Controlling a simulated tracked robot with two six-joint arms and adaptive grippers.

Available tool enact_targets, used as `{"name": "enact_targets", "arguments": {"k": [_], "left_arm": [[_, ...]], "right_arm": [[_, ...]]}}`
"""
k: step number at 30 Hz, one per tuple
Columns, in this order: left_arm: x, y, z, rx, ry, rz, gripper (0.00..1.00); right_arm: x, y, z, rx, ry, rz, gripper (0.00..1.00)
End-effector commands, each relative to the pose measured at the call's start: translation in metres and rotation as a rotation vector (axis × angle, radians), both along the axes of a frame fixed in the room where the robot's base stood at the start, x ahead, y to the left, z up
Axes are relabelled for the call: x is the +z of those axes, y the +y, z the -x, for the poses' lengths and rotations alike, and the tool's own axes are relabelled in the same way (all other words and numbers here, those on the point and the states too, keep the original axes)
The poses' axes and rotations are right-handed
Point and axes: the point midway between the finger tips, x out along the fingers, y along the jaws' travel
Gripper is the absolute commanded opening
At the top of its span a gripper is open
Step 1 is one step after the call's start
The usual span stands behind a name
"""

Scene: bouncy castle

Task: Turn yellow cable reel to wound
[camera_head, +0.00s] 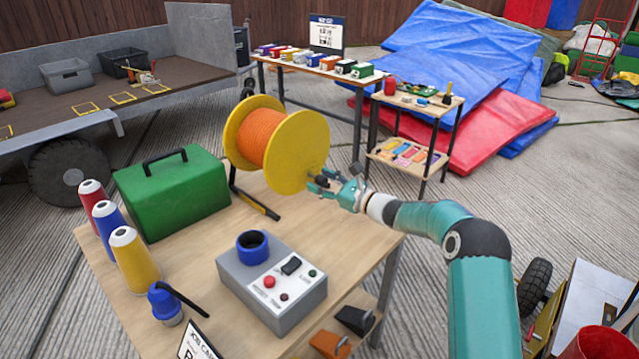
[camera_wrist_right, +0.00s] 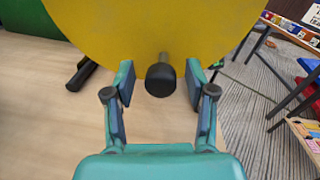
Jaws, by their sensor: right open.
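The yellow cable reel (camera_head: 307,150) stands on a black stand on the wooden table, with orange cable (camera_head: 262,137) wound around its drum. A black handle (camera_wrist_right: 160,78) sticks out from the face of its near yellow flange (camera_wrist_right: 150,28). My right gripper (camera_head: 326,181) is open at the lower right of this flange. In the right wrist view the gripper's fingers (camera_wrist_right: 160,90) stand on either side of the handle, with gaps visible on both sides. My left gripper is not in view.
The table also holds a green toolbox (camera_head: 172,190), a grey control box (camera_head: 272,285), several coloured cones (camera_head: 133,260) and a blue plug (camera_head: 165,303). A small shelf (camera_head: 420,101) stands behind my right arm.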

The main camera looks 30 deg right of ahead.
Motion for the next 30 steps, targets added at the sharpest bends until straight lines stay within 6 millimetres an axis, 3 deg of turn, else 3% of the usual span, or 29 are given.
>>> {"name": "enact_targets", "arguments": {"k": [2,12,18,19,24,30], "left_arm": [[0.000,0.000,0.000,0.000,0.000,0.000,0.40],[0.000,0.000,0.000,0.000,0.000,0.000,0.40],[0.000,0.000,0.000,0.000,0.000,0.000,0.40],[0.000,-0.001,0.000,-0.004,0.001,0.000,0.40],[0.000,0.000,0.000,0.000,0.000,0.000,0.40],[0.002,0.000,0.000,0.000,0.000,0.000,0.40]], "right_arm": [[0.000,0.000,0.000,0.000,0.000,0.000,0.56],[0.000,0.000,0.001,0.000,0.000,0.000,0.01],[0.000,0.000,0.001,0.000,0.000,0.000,0.00],[0.001,0.014,0.000,0.007,0.002,-0.003,0.00],[0.001,0.001,0.001,0.000,0.001,-0.010,0.00],[0.000,0.002,0.003,-0.004,0.019,-0.059,0.00]]}}
